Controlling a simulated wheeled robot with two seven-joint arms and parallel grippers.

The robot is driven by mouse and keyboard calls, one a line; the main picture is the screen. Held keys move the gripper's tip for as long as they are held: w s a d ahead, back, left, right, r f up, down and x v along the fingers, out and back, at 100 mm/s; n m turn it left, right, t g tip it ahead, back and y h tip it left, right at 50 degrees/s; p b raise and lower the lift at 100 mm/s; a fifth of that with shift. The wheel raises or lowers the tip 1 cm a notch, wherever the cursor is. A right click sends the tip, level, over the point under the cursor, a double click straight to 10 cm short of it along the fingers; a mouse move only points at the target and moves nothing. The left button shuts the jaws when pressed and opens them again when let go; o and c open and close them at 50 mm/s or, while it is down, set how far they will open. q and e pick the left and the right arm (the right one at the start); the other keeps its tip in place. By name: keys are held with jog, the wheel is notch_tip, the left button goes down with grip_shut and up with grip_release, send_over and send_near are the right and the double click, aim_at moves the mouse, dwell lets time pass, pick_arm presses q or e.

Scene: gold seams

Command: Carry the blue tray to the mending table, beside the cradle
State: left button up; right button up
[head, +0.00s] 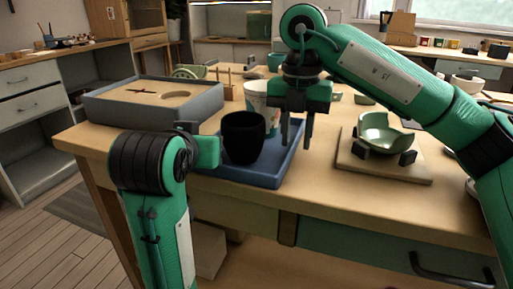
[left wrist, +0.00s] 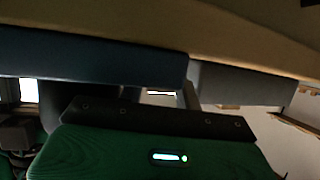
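The blue tray (head: 244,178) rests on the wooden table (head: 330,190) near its front edge. It holds a black cup (head: 243,137) and a pale patterned cup (head: 256,93). The cradle (head: 362,165), a wooden board with dark supports and a green broken bowl (head: 383,133), stands to the tray's right. My right gripper (head: 297,133) points down at the tray's right side, its fingers apart. My left gripper (head: 212,152) is at the tray's front left; its fingertips are hidden in the head view. The left wrist view shows the blue tray wall (left wrist: 90,55) close above its palm.
A grey box (head: 150,102) with cut-outs in its top stands on the table left of the tray. A small wooden rack (head: 228,82) stands behind. Bare tabletop lies in front of the cradle. Drawers (head: 25,88) stand at the left, and a counter with small pots runs along the back.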

notch_tip(320, 180, up, 8)
dwell(0.5)
jog(key=shift+s+a+f, duration=0.1)
jog(key=shift+f, duration=0.05)
jog(key=shift+f, duration=4.05)
